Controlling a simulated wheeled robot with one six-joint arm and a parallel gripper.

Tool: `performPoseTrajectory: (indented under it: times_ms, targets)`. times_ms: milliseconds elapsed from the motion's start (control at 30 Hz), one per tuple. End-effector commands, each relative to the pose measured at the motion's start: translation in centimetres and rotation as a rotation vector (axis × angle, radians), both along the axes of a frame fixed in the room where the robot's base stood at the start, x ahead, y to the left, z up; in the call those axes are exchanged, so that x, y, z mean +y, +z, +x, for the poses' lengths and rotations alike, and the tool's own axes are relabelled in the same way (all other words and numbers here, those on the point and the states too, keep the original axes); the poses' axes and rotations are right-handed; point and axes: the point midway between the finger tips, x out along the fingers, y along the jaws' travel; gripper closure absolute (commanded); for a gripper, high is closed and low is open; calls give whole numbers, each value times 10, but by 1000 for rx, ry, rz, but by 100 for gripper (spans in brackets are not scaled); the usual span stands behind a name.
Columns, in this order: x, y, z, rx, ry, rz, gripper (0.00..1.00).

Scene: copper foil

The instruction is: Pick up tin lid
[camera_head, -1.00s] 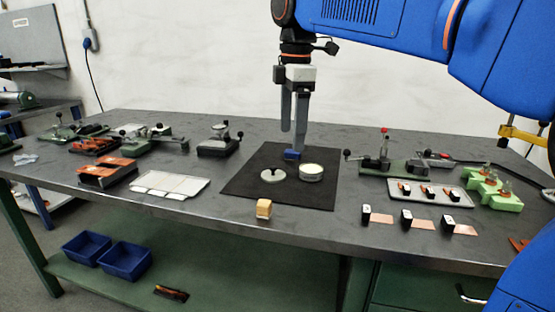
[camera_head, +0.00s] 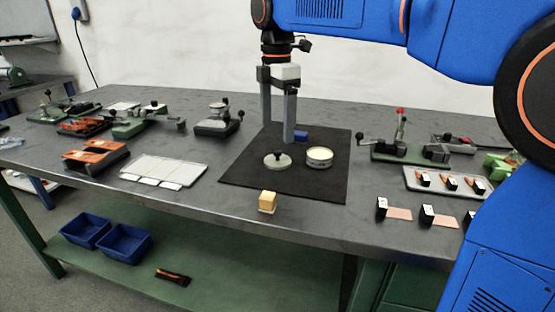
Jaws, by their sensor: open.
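The tin lid (camera_head: 277,161), as I take it, is a pale round disc with a small dark knob, lying flat on the black mat (camera_head: 240,180). A round pale tin (camera_head: 319,157) stands just to its right. My gripper (camera_head: 277,132) points down, with its two long grey fingers apart and nothing between them. It appears above and behind the disc in the picture, apart from it. Its exact height over the mat is hard to tell.
A small blue block (camera_head: 300,135) lies behind the tin, close to the right finger. A wooden block (camera_head: 267,201) stands at the table's front edge. Metal fixtures (camera_head: 216,122) stand left, and a tray of small parts (camera_head: 445,183) lies right. The mat's front is clear.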

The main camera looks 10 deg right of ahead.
Motion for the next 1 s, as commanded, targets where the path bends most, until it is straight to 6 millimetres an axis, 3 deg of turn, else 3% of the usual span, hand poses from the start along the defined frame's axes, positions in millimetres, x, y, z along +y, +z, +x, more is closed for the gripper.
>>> performPoseTrajectory:
  times_ms: [100,367,700,1000]
  targets:
    - [0,-16,0,1,0,0,20]
    - [0,-31,-1,-1,0,0,20]
    - [-1,-73,-6,0,-1,0,20]
    - [-1,-79,-6,-1,-1,0,20]
